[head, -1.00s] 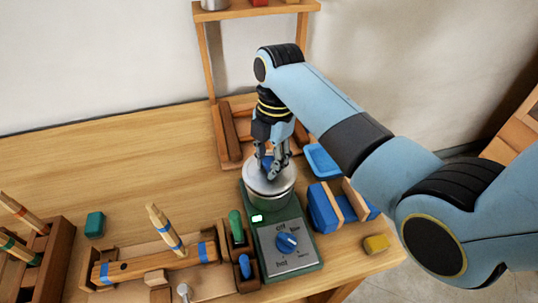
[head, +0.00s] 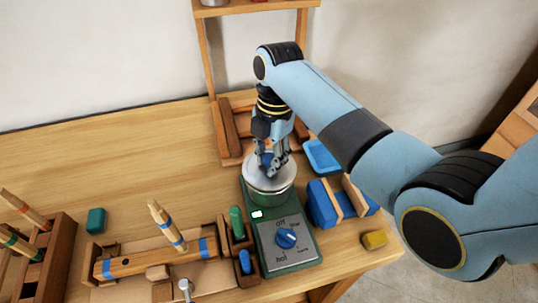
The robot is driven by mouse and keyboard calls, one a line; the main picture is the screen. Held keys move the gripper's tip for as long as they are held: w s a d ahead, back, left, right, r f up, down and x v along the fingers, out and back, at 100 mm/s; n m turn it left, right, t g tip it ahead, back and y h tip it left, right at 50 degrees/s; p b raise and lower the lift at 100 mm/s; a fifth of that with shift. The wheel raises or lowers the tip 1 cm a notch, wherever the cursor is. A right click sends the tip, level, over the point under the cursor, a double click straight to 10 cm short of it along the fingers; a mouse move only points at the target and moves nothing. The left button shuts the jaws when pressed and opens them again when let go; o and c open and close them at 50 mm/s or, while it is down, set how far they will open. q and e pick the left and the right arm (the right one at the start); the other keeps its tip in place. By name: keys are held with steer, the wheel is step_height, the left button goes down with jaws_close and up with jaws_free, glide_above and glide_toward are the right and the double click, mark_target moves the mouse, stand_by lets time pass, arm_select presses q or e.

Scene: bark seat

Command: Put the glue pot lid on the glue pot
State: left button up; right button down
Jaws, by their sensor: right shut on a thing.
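The glue pot (head: 269,196) is a metal pot standing on the back part of a green heater with a blue dial. The glue pot lid (head: 256,178) is a pale metal disc with a blue knob, at the top of the pot. My right gripper (head: 269,170) points down from above and is shut on the lid's knob. The lid looks level and over the pot's mouth; its fingers partly hide it, and I cannot tell whether it is fully seated. My left gripper is not in view.
The green heater (head: 290,258) has blue-and-wood blocks (head: 322,204) and a yellow block (head: 375,239) at its right. A blue tray (head: 320,157) lies behind. A wooden shelf (head: 203,60) stands at the back. Wooden tool holders fill the front left; the table's left middle is clear.

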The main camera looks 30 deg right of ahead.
steer(key=shift+f, duration=0.65)
stand_by(0.4)
steer(key=c, duration=0.7)
jaws_free()
steer(key=shift+o, duration=0.2)
steer(key=shift+r, duration=0.1)
steer(key=shift+r, duration=3.45)
